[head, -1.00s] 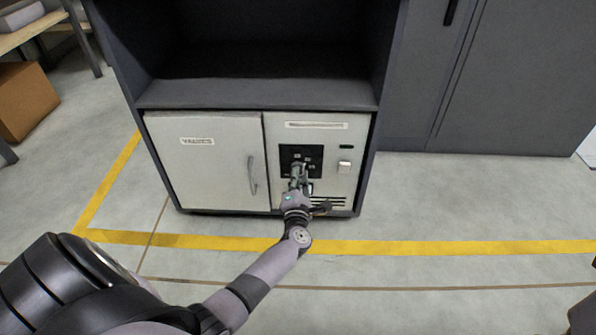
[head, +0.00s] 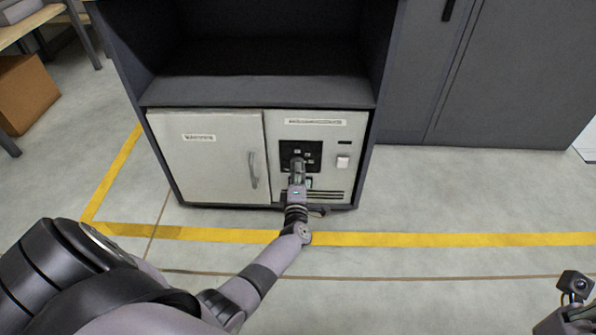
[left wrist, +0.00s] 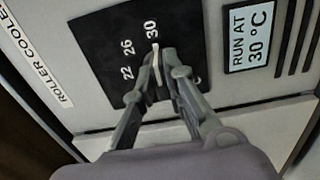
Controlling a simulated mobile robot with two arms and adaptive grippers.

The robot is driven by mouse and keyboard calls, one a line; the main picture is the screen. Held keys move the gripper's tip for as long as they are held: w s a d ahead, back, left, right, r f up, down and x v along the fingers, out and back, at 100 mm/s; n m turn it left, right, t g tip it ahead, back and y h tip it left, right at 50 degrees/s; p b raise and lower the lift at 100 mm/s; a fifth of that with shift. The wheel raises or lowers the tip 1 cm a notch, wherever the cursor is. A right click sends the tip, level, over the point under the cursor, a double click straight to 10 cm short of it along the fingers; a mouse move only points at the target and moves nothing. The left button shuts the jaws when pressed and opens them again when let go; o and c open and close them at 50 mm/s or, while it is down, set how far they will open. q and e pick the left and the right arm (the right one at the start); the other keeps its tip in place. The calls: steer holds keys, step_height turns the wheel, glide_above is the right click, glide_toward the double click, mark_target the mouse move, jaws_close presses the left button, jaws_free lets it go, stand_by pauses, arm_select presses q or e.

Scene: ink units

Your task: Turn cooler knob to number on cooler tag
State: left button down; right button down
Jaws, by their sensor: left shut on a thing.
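The cooler panel (head: 284,128) is the right half of the white cabinet front. Its black dial plate (left wrist: 100,38) shows 22, 26 and 30 in the left wrist view. My left gripper (head: 297,162) is at this plate, and its fingers (left wrist: 162,62) are shut on the knob (left wrist: 156,52). The fingers hide most of the knob; its pale visible edge lies just below the 30. The cooler tag (left wrist: 250,36) beside the plate reads RUN AT 30 °C. Part of my right gripper (head: 572,318) shows at the bottom right, its fingers not visible.
A white door with a handle (head: 253,170) is left of the panel. A light switch-like block (head: 343,162) sits right of the dial plate. Vent slots (head: 325,195) are below. Yellow tape (head: 400,240) marks the open floor in front.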

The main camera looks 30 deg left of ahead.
arm_select(q)
steer(key=shift+d, duration=0.1)
steer(key=c, duration=1.6)
jaws_free()
steer(key=shift+c, duration=0.2)
steer(key=v, duration=1.2)
